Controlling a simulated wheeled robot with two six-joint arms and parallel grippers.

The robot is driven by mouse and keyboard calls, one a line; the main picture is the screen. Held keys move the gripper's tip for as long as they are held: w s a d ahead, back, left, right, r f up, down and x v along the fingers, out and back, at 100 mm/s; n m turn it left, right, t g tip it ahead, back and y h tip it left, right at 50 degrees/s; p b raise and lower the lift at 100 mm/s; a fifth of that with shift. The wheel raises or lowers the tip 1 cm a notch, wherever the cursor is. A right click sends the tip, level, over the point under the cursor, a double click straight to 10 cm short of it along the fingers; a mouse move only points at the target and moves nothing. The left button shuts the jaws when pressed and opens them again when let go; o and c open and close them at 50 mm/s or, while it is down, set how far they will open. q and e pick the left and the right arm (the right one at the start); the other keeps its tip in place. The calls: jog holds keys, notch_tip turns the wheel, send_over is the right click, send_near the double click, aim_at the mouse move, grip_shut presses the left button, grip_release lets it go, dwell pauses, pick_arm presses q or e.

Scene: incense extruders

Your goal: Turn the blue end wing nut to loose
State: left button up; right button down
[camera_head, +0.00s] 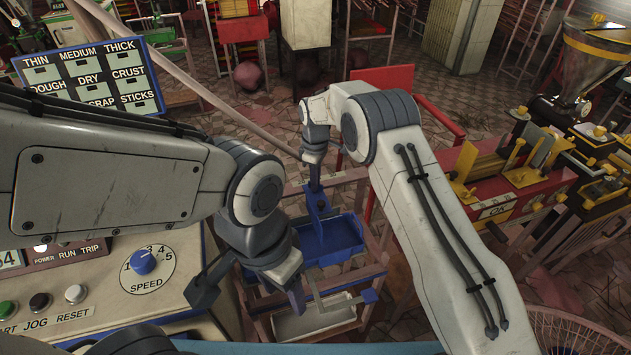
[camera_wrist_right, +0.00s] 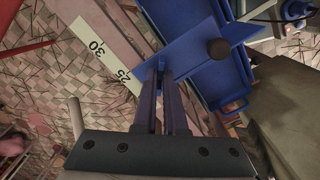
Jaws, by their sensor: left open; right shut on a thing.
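A blue end piece (camera_wrist_right: 186,54) with a flat plate and a dark round knob (camera_wrist_right: 219,49) shows in the right wrist view. My right gripper (camera_wrist_right: 165,82) is shut on its near left edge; I cannot tell whether the gripped part is the wing nut. In the head view, my right gripper (camera_head: 316,188) points down at the blue end piece (camera_head: 320,207), above a blue tray (camera_head: 330,240). My left gripper (camera_head: 250,294) is open and empty, lower and to the left, near the tray's frame. No wing nut shows clearly.
A white scale strip (camera_wrist_right: 108,58) lies left of the blue piece. A small blue part (camera_head: 370,296) sits on a metal bar at the tray's lower right. A control panel with a blue speed knob (camera_head: 143,261) stands at left, and a red machine (camera_head: 520,190) at right.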

jog(key=shift+d+n, duration=0.1)
jog(key=shift+n, duration=0.8)
jog(key=c, duration=1)
grip_release()
jog(key=shift+r+b, duration=0.85)
jog(key=shift+r, duration=4.4)
